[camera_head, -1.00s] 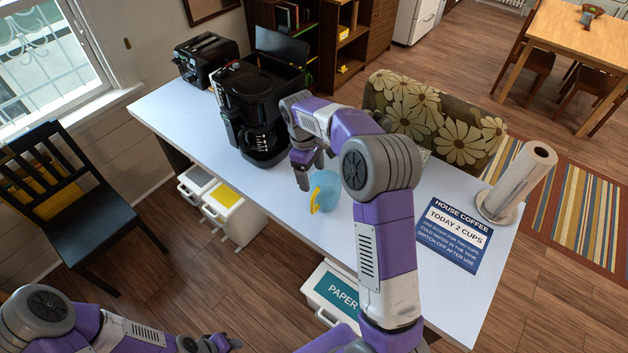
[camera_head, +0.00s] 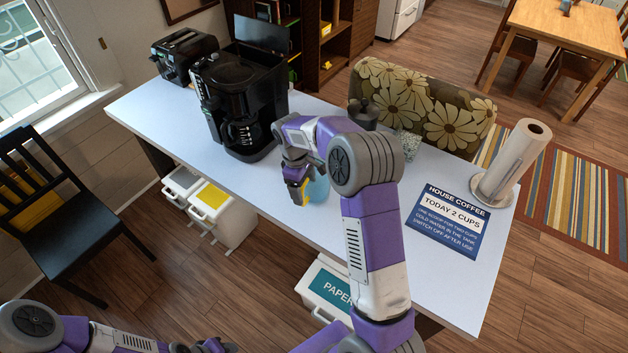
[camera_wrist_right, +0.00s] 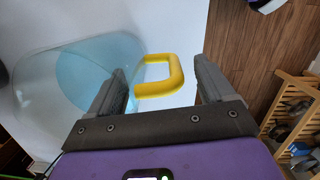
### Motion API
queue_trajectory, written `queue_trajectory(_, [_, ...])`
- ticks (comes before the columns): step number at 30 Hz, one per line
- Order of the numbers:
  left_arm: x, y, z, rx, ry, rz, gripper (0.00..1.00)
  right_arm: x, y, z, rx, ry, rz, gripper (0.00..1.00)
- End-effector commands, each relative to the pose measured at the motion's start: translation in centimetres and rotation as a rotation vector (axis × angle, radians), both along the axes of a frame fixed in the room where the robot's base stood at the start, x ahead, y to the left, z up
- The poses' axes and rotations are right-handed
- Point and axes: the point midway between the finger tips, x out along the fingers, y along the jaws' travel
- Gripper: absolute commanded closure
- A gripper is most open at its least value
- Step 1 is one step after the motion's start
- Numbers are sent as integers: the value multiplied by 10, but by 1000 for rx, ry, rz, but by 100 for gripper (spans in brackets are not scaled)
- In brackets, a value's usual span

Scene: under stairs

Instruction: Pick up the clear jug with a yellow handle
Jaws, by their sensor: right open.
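The clear bluish jug (camera_head: 319,189) stands on the white table (camera_head: 375,255), partly hidden behind my right gripper and forearm. Its yellow handle (camera_wrist_right: 178,74) shows in the wrist view, between the tips of my open right gripper (camera_wrist_right: 162,88). The jug's body (camera_wrist_right: 75,85) is left of the handle there, partly behind the left finger. In the head view the right gripper (camera_head: 298,191) points down at the handle side of the jug. I cannot tell whether the fingers touch the handle. My left gripper (camera_head: 217,346) is low at the bottom edge, away from the table, its jaws unclear.
A black coffee machine (camera_head: 245,95) and a toaster (camera_head: 184,52) stand at the table's back left. A dark pot (camera_head: 363,112) is behind my right arm. A coffee sign (camera_head: 447,222) and a paper towel roll (camera_head: 515,163) are at right. A black chair (camera_head: 65,230) stands left.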

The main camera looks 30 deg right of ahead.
Motion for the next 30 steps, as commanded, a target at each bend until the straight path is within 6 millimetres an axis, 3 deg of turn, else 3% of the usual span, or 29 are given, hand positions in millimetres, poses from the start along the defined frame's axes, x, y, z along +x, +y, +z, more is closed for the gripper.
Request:
queue_trajectory(10, [0,0,-1,0,0,0,57,-1,-1,-9,0,-2,0,20])
queue_trajectory(25, [0,0,-1,0,0,0,57,-1,0,-9,0,-2,1,96])
queue_trajectory(26, [0,0,-1,0,0,0,57,-1,0,-9,0,-2,1,100])
queue_trajectory(30, [0,0,-1,0,0,0,57,-1,0,-9,0,-2,1,100])
